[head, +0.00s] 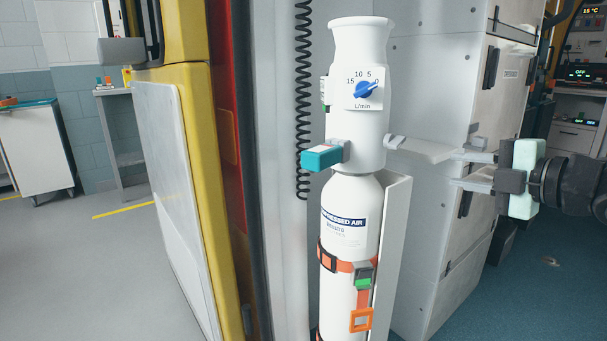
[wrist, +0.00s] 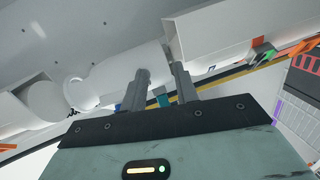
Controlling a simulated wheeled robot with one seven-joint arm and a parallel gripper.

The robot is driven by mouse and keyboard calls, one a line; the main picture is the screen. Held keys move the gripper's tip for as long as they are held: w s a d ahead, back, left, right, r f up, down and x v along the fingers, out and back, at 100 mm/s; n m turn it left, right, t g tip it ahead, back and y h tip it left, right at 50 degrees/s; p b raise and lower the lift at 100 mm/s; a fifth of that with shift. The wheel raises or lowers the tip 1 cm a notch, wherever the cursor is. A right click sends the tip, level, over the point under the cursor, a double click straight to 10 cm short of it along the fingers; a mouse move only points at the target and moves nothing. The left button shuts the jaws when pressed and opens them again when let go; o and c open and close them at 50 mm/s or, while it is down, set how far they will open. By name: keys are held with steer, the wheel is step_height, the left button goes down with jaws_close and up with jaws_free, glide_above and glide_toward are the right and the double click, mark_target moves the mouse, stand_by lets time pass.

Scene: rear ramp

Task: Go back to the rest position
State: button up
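My gripper (head: 460,168) is at the right of the head view, pointing left toward a white compressed air cylinder (head: 350,205). Its two grey fingers are apart with a visible gap, and I see nothing held between them. In the wrist view the fingers (wrist: 160,76) also stand apart, with the cylinder's white body (wrist: 135,68) beyond them. The cylinder stands upright. Its white head carries a blue flow dial (head: 366,91) and a teal-ended knob (head: 323,158) at its left. A grey lever-like piece (head: 425,149) reaches from the head's right side toward my fingers.
An orange strap (head: 335,263) with a green-marked buckle (head: 364,277) circles the cylinder in its white bracket (head: 395,230). A grey cabinet (head: 430,70) stands close behind my gripper. A yellow-edged door (head: 190,190) is at the left, with open floor (head: 80,260) beyond.

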steer(key=s+a+f+m+g+h, duration=0.4)
steer(key=a+f+m+h, duration=0.1)
steer(key=a+f+m, duration=0.45)
steer(key=s+a+f+m+g+h, duration=0.1)
steer(key=s+a+f+m+g, duration=0.15)
steer(key=s, duration=0.45)
steer(key=s+a+f+m+g+h, duration=0.15)
steer(key=s+g, duration=0.25)
steer(key=s, duration=0.4)
steer(key=s+a+f+m+g, duration=0.2)
steer(key=s+f+g, duration=0.1)
steer(key=s, duration=0.4)
step_height(320, 180, up, 35)
steer(key=p, duration=3.5)
steer(key=shift+s+f, duration=0.2)
steer(key=shift+s, duration=0.25)
steer(key=shift+m, duration=0.25)
